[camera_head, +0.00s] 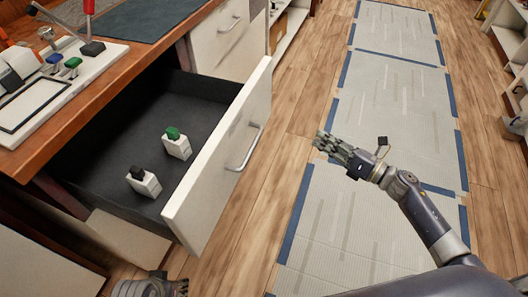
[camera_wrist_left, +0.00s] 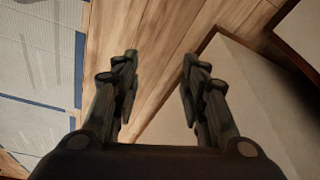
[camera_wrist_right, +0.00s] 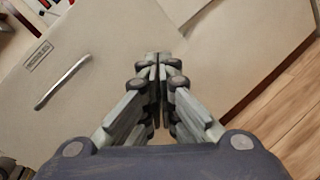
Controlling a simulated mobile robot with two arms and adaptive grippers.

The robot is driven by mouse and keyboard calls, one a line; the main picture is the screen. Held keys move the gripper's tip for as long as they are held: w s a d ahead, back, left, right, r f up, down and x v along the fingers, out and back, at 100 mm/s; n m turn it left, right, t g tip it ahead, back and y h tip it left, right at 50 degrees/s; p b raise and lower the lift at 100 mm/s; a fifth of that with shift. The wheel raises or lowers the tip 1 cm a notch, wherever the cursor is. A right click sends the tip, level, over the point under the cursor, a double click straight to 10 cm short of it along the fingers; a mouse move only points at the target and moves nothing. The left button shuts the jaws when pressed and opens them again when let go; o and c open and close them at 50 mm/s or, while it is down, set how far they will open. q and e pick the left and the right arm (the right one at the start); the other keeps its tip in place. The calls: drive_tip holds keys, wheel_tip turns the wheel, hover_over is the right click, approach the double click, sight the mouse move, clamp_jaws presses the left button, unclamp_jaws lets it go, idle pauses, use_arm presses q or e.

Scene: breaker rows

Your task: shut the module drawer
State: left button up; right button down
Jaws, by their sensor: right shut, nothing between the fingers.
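The module drawer (camera_head: 224,160) stands pulled out from the wooden workbench, with a white front and a curved metal handle (camera_head: 246,150). Inside on its dark floor lie a white module with a green top (camera_head: 176,144) and one with a black top (camera_head: 143,181). My right gripper (camera_head: 322,143) is shut and empty, to the right of the drawer front and apart from it. The right wrist view shows the pale drawer front (camera_wrist_right: 105,65) beyond the shut fingers (camera_wrist_right: 157,60). My left gripper (camera_wrist_left: 158,65) has its fingers apart and empty; only part of that arm shows low in the head view.
The bench top (camera_head: 150,55) holds a white board (camera_head: 60,85) with coloured parts and a dark mat (camera_head: 140,15). Another closed drawer (camera_head: 222,30) is further back. The floor right of the drawer has grey mats (camera_head: 385,90) with blue edges and is clear. Shelves stand at far right.

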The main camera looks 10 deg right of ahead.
drive_tip(key=s+a+r+n+g+y+b, duration=0.1)
drive_tip(key=s+a+n+g+y+b, duration=0.25)
drive_tip(key=n, duration=0.55)
drive_tip(key=n+g, duration=0.1)
approach(254, 131)
drive_tip(key=x, duration=0.6)
drive_tip(key=shift+s+r, duration=0.1)
drive_tip(key=shift+r, duration=0.05)
use_arm(q)
drive_tip(key=shift+v, duration=1.9)
use_arm(e)
drive_tip(key=shift+w+a, duration=0.25)
drive_tip(key=shift+a, duration=0.25)
use_arm(q)
drive_tip(key=shift+s+a+f, duration=0.1)
drive_tip(key=shift+s+f, duration=0.05)
drive_tip(key=shift+s, duration=0.05)
use_arm(e)
drive_tip(key=shift+w+a, duration=0.1)
drive_tip(key=shift+a, duration=0.05)
